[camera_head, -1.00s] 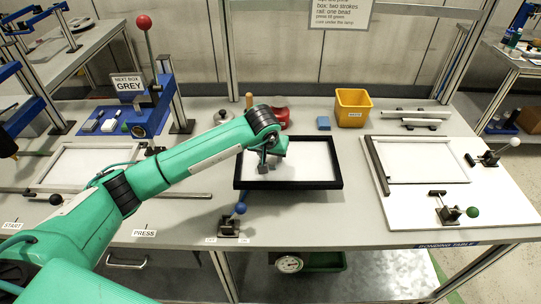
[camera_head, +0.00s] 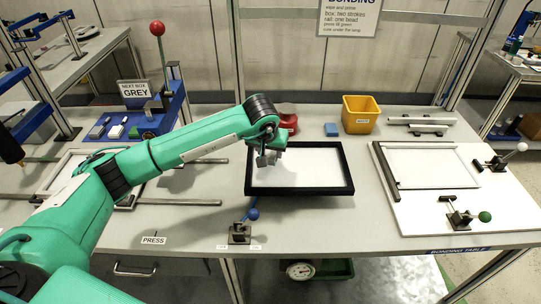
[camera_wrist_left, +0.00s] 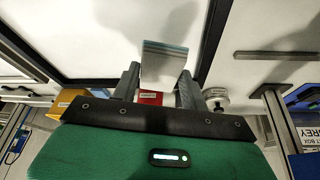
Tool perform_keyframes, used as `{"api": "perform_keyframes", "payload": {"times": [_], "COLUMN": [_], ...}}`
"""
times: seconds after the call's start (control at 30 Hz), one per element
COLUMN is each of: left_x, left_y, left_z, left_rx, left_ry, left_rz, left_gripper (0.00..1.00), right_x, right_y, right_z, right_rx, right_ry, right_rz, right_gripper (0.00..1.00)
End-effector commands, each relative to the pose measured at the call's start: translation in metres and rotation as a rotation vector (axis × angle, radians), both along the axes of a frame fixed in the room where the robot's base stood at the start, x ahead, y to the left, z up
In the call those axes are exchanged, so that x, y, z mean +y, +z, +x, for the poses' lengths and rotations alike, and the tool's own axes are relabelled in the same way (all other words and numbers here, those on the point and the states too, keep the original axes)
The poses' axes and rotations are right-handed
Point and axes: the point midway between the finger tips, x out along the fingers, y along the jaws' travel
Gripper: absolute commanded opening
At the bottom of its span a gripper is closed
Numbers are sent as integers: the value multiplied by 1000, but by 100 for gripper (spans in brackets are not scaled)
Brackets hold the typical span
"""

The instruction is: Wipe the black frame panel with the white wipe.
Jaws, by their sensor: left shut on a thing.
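The black frame panel (camera_head: 300,190) lies on the grey table in the middle of the head view, a black rim around a white face. My left gripper (camera_head: 268,160) is over its back left part. In the left wrist view, the gripper (camera_wrist_left: 158,90) is shut on the white wipe (camera_wrist_left: 165,62), a pale folded pad with a striped edge. The panel's dark rim (camera_wrist_left: 60,45) also shows there. I cannot tell whether the wipe touches the panel. The wipe is hard to make out in the head view. My right gripper is not in view.
Behind the panel stand a red container (camera_head: 288,123), a blue block (camera_head: 331,129) and a yellow bin (camera_head: 360,115). A white board (camera_head: 465,215) with clamps lies right.

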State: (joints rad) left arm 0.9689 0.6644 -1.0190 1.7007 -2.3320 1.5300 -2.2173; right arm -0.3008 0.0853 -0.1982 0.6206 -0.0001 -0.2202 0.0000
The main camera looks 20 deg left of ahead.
Motion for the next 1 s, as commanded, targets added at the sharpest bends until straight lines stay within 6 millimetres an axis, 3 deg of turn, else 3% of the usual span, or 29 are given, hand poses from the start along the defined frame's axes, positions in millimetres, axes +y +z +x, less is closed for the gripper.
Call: {"api": "perform_keyframes", "payload": {"times": [0.17, 0.4, 0.63, 1.0], "left_x": [3, 5, 5, 5], "left_y": [19, 38, 41, 41], "left_z": [1, 0, 0, 0], "left_rx": [-2, -2, -1, -1], "left_ry": [6, 12, 14, 14], "left_rz": [1, 1, 1, 0], "left_gripper": [23, 23, 23, 23], "right_x": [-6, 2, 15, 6], "right_y": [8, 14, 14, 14], "right_z": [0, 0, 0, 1], "right_rx": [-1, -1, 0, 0], "right_ry": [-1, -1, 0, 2], "right_rz": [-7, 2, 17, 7], "right_gripper": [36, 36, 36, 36]}}
